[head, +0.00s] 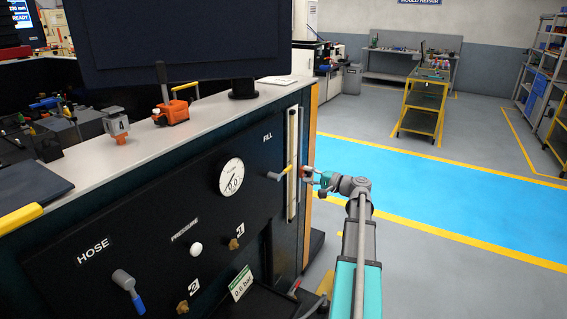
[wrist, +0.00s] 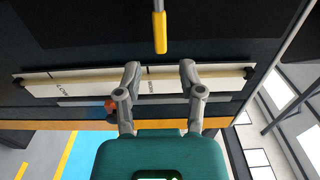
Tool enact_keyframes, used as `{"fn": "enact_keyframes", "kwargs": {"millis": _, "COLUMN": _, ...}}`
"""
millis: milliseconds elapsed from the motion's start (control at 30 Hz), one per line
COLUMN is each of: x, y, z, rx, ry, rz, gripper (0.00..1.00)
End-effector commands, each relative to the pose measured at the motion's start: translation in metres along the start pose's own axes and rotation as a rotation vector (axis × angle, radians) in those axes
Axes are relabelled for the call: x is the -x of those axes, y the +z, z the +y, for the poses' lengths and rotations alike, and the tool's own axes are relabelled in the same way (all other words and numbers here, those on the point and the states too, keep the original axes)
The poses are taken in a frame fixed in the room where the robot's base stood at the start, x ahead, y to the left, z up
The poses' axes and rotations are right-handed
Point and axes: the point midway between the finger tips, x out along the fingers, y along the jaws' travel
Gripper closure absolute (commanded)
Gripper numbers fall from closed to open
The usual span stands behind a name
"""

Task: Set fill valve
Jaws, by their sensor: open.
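The fill valve lever (head: 284,171) sits on the dark panel below the FILL label, with a grey base and a yellow handle. In the head view its handle points right and slightly up. In the wrist view the yellow handle (wrist: 160,33) points straight down toward my gripper (wrist: 161,75). My gripper (head: 309,174) is open and empty, its two fingers apart. The handle tip lines up with the gap between the fingers and appears beyond them. I see no contact with the handle.
A white sight scale (head: 292,165) runs upright beside the valve; it also shows behind my fingers in the wrist view (wrist: 75,82). A pressure gauge (head: 231,176), a blue-handled hose valve (head: 130,291) and a white pressure knob (head: 195,249) share the panel.

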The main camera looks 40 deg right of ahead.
Motion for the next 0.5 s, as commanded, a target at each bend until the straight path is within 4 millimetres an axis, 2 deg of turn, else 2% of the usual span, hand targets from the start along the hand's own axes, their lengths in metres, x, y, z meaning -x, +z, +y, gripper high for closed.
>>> {"fn": "enact_keyframes", "kwargs": {"millis": 500, "x": -0.042, "y": -0.001, "z": 0.0, "rx": 0.0, "ry": 0.0, "rz": 0.0, "gripper": 0.5}}
